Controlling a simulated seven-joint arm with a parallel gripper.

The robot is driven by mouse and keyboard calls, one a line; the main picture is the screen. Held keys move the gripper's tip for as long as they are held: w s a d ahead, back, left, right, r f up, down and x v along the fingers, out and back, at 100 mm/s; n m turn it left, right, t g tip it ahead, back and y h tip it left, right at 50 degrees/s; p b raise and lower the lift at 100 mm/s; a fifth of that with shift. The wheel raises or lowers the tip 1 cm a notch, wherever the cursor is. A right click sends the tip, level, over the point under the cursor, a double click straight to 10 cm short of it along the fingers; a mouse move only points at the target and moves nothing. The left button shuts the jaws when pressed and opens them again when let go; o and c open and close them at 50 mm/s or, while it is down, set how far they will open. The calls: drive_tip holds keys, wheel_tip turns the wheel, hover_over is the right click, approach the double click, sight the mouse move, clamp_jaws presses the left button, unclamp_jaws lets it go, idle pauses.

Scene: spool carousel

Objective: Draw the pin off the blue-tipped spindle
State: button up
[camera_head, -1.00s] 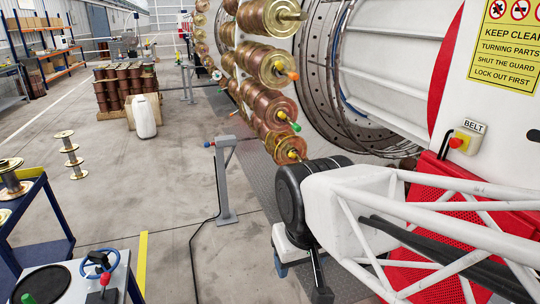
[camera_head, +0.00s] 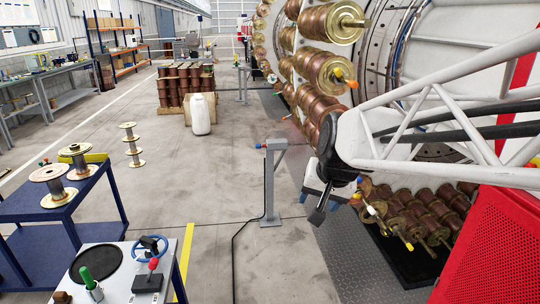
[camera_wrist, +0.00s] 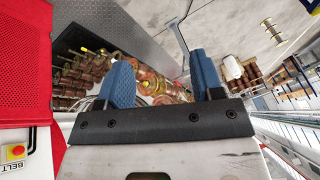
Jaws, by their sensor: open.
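Copper-coloured spools (camera_head: 325,72) on spindles line the carousel in the head view. One spindle end shows an orange tip (camera_head: 352,85) and a yellow piece. Lower spools (camera_head: 400,215) with yellow-tipped ends show below my arm. I cannot make out a blue-tipped spindle or its pin for certain; my arm hides part of the row. My gripper (camera_wrist: 163,75) is open in the wrist view, its two blue fingers wide apart with nothing held between them. Spools (camera_wrist: 150,85) show beyond and between the fingers, at some distance.
A grey post (camera_head: 271,185) stands on the floor left of my arm. A red mesh guard (camera_head: 495,245) is at the lower right. A blue cart (camera_head: 95,195) with empty spools and a control table (camera_head: 120,262) are at left.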

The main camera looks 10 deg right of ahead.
drive_tip(key=w+d+f+m+t, duration=0.1)
drive_tip(key=w+d+m+t, duration=0.2)
drive_tip(key=w, duration=1)
drive_tip(key=w+d+f+m+h, duration=0.1)
drive_tip(key=w+d+m, duration=0.3)
drive_tip(key=w, duration=0.9)
drive_tip(key=w+d+f+m+t, duration=0.1)
drive_tip(key=w+d+m+t, duration=0.2)
drive_tip(key=w, duration=1)
drive_tip(key=w+d+f+m+g+h, duration=0.1)
drive_tip(key=w+d+f+m+h, duration=0.6)
drive_tip(key=w+d+f+m, duration=0.7)
drive_tip(key=s+f+x, duration=0.1)
drive_tip(key=f+x, duration=0.1)
drive_tip(key=x, duration=1.4)
drive_tip(key=shift+d, duration=0.1)
